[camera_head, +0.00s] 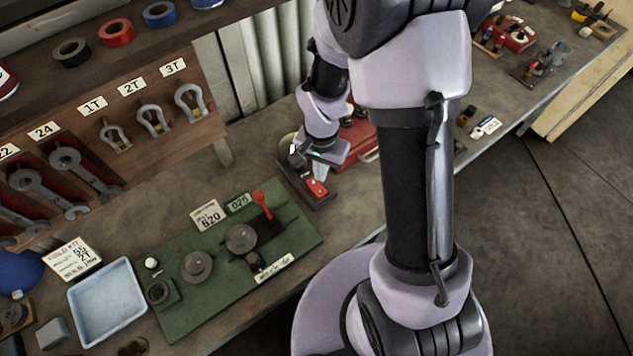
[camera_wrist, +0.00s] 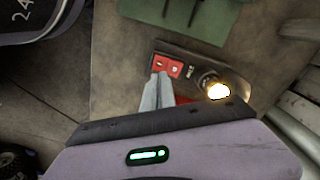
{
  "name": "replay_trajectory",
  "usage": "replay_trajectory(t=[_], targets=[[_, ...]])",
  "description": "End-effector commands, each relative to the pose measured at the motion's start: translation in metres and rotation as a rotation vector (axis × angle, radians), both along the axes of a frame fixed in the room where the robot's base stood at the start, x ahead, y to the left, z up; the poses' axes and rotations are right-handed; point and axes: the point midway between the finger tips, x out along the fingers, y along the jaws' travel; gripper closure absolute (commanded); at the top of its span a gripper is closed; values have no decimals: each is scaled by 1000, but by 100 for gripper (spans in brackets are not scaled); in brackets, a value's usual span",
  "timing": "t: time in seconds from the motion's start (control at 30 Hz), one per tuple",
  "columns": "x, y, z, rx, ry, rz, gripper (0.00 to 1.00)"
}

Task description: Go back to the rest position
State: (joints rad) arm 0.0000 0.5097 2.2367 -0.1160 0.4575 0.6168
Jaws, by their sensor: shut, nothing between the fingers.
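My gripper (camera_wrist: 158,90) shows in the wrist view with its grey fingers together and nothing between them. A glowing lamp (camera_wrist: 217,90) sits at the right end of the plate in that view. In the head view the red switch (camera_head: 317,187) lies on the bench just below my wrist, and my arm reaches over the bench from the right.
A green board (camera_head: 180,319) with round parts and a red lever lies left of the switch. A pale blue tray (camera_head: 79,289) is further left. Shackles and wrenches hang on a wooden rack (camera_head: 207,149) behind. A red case (camera_head: 369,154) stands behind my wrist.

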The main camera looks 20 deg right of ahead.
Motion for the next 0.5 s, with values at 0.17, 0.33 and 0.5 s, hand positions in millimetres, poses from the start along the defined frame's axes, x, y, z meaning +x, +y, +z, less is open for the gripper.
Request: replay_trajectory(t=[0.17,0.33,0.5], targets=[[0,0,0,0,0,0,100],[1,3,27,13,-94,41,100],[-43,16,80,48,-299,164,100]])
